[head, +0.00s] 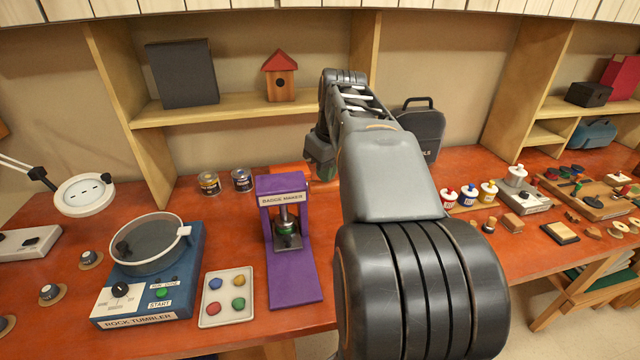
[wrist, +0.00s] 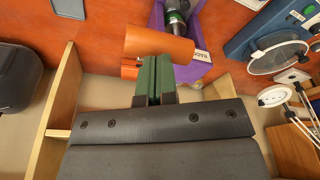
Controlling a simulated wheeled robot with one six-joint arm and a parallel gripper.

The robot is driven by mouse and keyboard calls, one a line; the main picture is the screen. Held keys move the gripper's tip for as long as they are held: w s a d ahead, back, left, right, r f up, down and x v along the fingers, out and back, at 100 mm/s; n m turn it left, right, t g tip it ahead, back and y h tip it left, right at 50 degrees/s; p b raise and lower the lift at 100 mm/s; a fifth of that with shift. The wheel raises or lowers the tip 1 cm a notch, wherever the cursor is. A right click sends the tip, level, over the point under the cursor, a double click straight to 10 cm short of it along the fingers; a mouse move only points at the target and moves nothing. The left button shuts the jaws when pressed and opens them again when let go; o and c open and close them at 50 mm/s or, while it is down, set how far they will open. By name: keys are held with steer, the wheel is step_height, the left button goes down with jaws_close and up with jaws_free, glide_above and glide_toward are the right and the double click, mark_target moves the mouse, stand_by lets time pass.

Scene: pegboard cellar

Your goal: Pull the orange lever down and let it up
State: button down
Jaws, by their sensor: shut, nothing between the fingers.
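The orange lever (wrist: 160,44) shows in the wrist view as a thick orange cylinder beside the purple badge maker (wrist: 200,32). A smaller orange piece lies just left of my fingers. My gripper (wrist: 153,62) has its green fingers together, with nothing between them. The fingertips are right at the cylinder's edge; I cannot tell if they touch it. In the head view, the badge maker (head: 296,284) stands on the bench with its press inside the frame.
A rock tumbler (head: 190,285) and a tray of coloured stones (head: 228,315) stand left of the badge maker. Two cans (head: 242,180) are behind it. A dark case (head: 420,130) and glue bottles (head: 468,195) are to the right. A shelf (head: 230,108) runs above.

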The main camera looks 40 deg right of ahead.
mark_target(327, 190)
steer(key=shift+s+a+f+b, duration=0.15)
steer(key=shift+s+f+b, duration=0.15)
steer(key=shift+f+b, duration=0.5)
steer(key=shift+s+a+f+b, duration=0.1)
steer(key=shift+s+f+b, duration=0.2)
steer(key=shift+f+b, duration=0.45)
steer(key=shift+f, duration=0.3)
steer(key=shift+s+a+f+b, duration=0.1)
steer(key=shift+s+f+b, duration=0.1)
steer(key=shift+f+b, duration=0.5)
steer(key=shift+s+a+f+b, duration=0.1)
steer(key=shift+s+f+b, duration=0.05)
steer(key=shift+f+b, duration=0.5)
steer(key=shift+f, duration=0.15)
steer(key=shift+f+b, duration=1.1)
steer(key=shift+f, duration=0.2)
